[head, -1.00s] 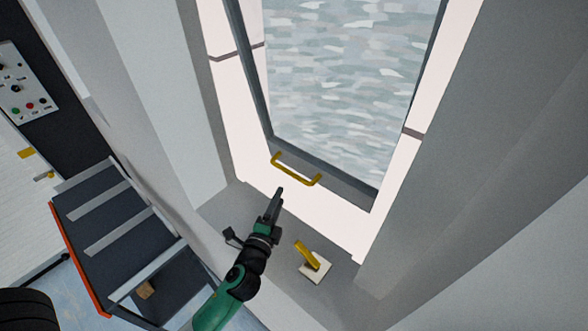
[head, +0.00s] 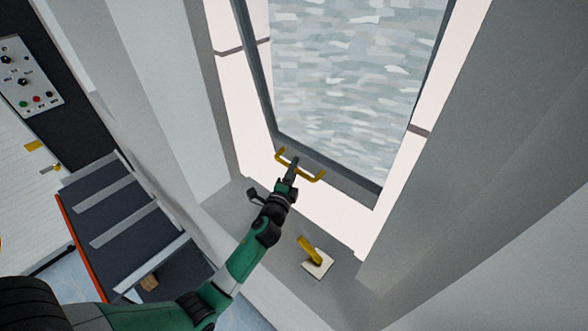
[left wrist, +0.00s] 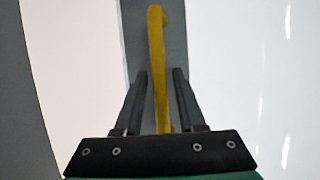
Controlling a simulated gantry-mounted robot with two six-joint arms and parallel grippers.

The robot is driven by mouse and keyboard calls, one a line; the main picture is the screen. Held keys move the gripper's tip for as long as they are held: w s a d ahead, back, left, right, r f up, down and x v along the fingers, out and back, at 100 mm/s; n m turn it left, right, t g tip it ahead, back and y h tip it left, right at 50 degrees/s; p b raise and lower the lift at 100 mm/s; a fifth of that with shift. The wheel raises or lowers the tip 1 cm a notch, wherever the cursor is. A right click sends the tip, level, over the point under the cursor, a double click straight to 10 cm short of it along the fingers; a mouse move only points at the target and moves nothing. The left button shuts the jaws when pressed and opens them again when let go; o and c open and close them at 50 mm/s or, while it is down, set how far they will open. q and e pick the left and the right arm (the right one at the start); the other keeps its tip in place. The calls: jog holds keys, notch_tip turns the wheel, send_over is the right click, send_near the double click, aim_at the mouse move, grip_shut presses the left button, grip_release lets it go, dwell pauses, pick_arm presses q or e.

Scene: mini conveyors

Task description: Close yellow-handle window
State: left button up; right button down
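The window (head: 350,178) has a dark grey frame and stands in a pale wall opening in the head view. Its yellow handle (head: 316,178) is a bar on the lower part of the frame. My left gripper (head: 294,163) is at this handle and covers its middle. In the left wrist view, the yellow handle (left wrist: 157,65) runs between the two dark fingers (left wrist: 159,75), with a gap on each side. The left gripper is open around it. My right gripper is not in view.
A yellow lever on a white plate (head: 317,265) stands on the grey sill (head: 285,262) below the window. A dark conveyor (head: 120,215) with an orange edge is at the left, and a control panel (head: 30,85) is at the upper left.

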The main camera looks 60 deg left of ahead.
pick_arm(q)
grip_shut()
dwell(1.2)
